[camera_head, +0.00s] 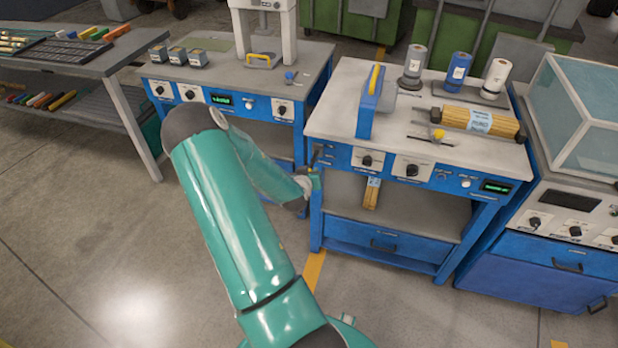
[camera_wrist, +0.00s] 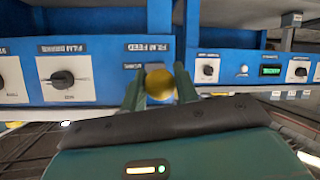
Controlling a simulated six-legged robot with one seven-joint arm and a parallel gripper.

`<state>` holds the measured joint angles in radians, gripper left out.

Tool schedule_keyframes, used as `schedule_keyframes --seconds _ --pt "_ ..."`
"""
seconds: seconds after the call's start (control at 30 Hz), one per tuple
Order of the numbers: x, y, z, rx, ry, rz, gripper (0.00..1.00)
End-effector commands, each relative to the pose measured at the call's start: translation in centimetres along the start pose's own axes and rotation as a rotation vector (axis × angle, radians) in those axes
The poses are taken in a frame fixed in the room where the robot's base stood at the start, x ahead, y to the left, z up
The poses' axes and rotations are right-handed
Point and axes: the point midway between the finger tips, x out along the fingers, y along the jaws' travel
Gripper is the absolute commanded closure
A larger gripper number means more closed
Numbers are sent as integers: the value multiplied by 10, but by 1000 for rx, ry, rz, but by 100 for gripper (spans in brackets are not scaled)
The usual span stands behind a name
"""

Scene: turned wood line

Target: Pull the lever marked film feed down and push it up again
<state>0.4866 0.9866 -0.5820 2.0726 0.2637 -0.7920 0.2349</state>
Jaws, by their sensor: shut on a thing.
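A yellow ball knob (camera_wrist: 160,86) shows in the wrist view between the two green fingers of my gripper (camera_wrist: 159,72), which is shut on it. The knob is at the blue front panel (camera_wrist: 108,75), just by a label reading film feed (camera_wrist: 148,47), which appears upside down. The lever's shaft is hidden, so I cannot tell how far up or down it stands. In the head view my gripper (camera_head: 309,183) is at the left front corner of the blue workbench (camera_head: 345,122); the knob is not visible there.
A black dial (camera_wrist: 62,79) sits beside the knob on the panel. The bench carries film rolls (camera_head: 457,72), a blue upright device (camera_head: 368,105) and a wrapped bundle (camera_head: 480,119). Another bench (camera_head: 225,85) stands close on the left. The floor in front is clear.

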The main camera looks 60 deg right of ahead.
Motion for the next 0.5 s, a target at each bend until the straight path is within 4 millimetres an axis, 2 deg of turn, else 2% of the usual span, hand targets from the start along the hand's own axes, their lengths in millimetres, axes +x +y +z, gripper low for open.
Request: schedule_keyframes --seconds 0.03,0.4,0.5 --pt "-4 2 -7 10 -38 -11 100" --pt "-14 12 -40 32 -338 -90 100" --pt "-15 11 -46 26 -334 -91 100"
